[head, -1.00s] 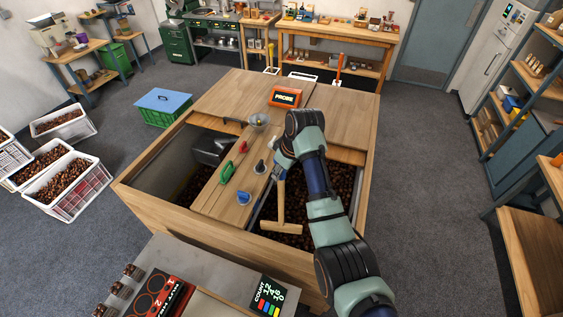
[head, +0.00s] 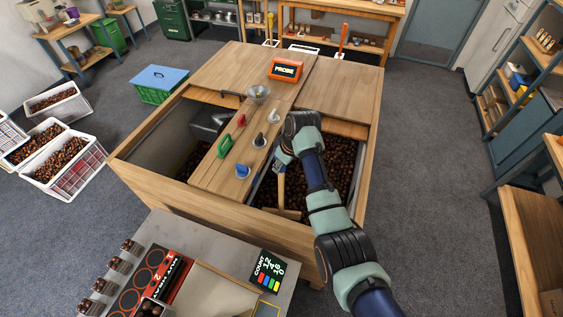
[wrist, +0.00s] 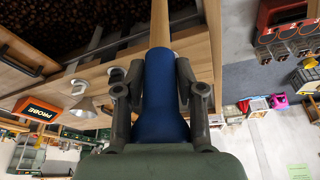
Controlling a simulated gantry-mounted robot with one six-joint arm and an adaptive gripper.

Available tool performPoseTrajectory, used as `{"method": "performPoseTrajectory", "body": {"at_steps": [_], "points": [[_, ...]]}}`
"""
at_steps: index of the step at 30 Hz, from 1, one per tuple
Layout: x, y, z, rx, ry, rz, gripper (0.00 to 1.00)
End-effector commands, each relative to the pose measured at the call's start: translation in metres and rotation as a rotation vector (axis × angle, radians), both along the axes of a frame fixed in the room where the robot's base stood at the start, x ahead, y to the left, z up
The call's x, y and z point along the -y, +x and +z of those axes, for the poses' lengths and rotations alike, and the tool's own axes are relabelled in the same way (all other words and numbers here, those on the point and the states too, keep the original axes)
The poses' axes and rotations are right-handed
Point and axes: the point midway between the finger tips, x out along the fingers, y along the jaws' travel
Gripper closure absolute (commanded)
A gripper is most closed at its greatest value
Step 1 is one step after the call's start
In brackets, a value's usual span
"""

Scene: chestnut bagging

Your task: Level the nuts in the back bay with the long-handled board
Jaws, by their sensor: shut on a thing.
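My gripper (head: 284,163) is shut on the blue grip (wrist: 165,95) of the long-handled board, which shows between the fingers in the wrist view. The board's pale wooden shaft (head: 281,188) points down into the right-hand bay in the head view. Its crosspiece (head: 287,213) is low at the near end of that bay, over or against the nuts; exact contact is unclear. Dark brown nuts (head: 338,172) fill this bay, partly hidden by my arm. The left-hand bay holds more nuts (head: 193,160) and a dark metal scoop-like thing (head: 208,122).
A wooden divider (head: 215,178) between the bays carries a green-handled tool (head: 224,146), a blue knob (head: 243,171), small weights and a metal funnel (head: 258,94). An orange PROBE box (head: 286,69) stands on the lid behind. A grey counter (head: 185,240) is in front.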

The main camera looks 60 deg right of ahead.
Motion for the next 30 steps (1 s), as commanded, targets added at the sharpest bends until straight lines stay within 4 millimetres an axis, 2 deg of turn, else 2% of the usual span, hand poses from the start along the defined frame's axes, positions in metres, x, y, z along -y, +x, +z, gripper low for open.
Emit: {"method": "performPoseTrajectory", "body": {"at_steps": [1,3,30], "points": [[0.0,0.0,-0.012,0.001,0.0,0.0,1.0],[0.0,0.0,-0.02,0.001,0.0,0.0,1.0],[0.0,0.0,-0.123,0.001,0.0,0.0,1.0]]}}
